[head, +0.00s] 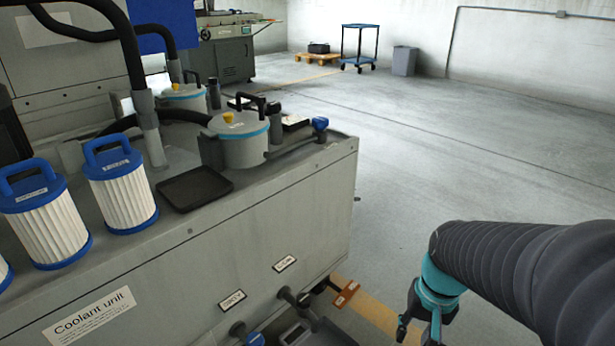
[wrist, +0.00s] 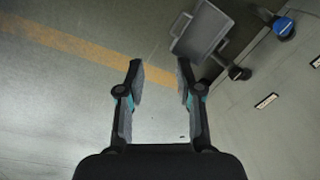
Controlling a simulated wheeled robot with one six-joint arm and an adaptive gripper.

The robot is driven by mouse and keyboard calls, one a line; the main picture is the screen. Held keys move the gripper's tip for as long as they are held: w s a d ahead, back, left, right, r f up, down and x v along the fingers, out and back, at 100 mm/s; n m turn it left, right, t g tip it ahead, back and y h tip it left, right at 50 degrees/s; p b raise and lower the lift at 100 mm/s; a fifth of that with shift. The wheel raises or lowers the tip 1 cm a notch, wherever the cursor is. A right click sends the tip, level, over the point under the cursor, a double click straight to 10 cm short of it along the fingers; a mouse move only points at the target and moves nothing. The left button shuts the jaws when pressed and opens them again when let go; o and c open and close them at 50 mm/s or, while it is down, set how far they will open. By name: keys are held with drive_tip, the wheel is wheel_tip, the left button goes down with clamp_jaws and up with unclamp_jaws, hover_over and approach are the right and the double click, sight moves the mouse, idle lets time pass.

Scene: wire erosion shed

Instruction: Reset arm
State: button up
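My gripper (wrist: 160,68) is open and empty in the wrist view, its two fingers apart with bare floor between them. In the head view my gripper (head: 419,330) hangs low at the bottom right, at the end of my arm in its dark ribbed sleeve. It points down beside the grey coolant unit (head: 200,270), apart from it. In the head view the fingertips are partly cut off by the lower edge.
White filter cartridges with blue caps (head: 122,190), a black tray (head: 194,188) and a lidded grey pot (head: 240,140) stand on the coolant unit. A grey bin (wrist: 200,33) sits on the floor by the unit. A blue cart (head: 359,48) stands far back. The floor at right is clear.

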drive_tip(key=s+a+r+n+t+p, duration=0.1)
drive_tip(key=s+a+r+t, duration=0.1)
drive_tip(key=r, duration=0.5)
drive_tip(key=s+a+r+n+t+p, duration=0.2)
drive_tip(key=r+t, duration=0.1)
drive_tip(key=r, duration=0.5)
drive_tip(key=shift+r+h, duration=0.2)
drive_tip(key=shift+h, duration=0.2)
idle(0.6)
drive_tip(key=shift+o, duration=0.6)
drive_tip(key=shift+d, duration=0.15)
